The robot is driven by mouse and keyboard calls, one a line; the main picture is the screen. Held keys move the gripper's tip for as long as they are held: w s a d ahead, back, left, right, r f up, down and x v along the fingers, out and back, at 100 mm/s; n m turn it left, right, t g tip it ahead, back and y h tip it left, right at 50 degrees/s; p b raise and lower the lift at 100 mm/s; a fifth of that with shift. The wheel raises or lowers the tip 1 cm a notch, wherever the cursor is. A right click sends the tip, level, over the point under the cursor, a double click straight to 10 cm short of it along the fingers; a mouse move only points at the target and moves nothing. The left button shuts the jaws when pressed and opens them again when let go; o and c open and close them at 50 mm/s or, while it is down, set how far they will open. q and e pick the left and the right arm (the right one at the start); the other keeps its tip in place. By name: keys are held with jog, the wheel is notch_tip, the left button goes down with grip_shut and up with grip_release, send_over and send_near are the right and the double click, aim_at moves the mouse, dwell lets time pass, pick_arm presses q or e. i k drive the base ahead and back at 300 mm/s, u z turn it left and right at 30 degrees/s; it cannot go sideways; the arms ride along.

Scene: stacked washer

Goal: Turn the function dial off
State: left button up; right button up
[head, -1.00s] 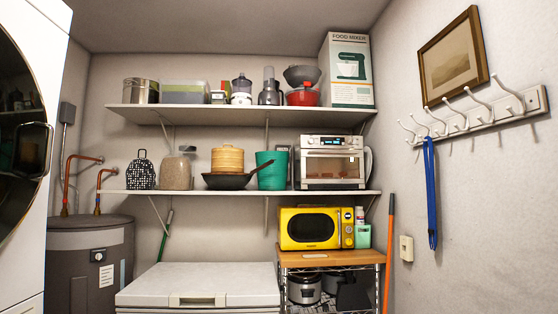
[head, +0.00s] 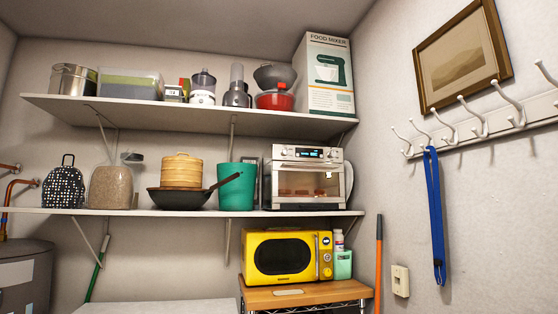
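A silver toaster oven (head: 304,196) stands on the lower wall shelf, with a lit display and small knobs on its top control panel (head: 307,153). A yellow microwave (head: 280,256) stands below it on a wooden-topped rack, with round dials (head: 326,257) on its right side panel. I cannot tell which of these knobs is the function dial, and their settings are too small to read. Neither of my grippers is in view.
A chest lid (head: 165,306) and a grey tank (head: 25,277) are at the lower left. An orange pole (head: 379,262) leans right of the rack (head: 300,292). Hooks (head: 470,128) stick out from the right wall.

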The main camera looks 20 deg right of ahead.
aim_at(285, 151)
jog(key=z, duration=0.1)
jog(key=i, duration=1.25)
jog(key=z, duration=0.45)
jog(key=i, duration=0.7)
jog(key=z, duration=0.7)
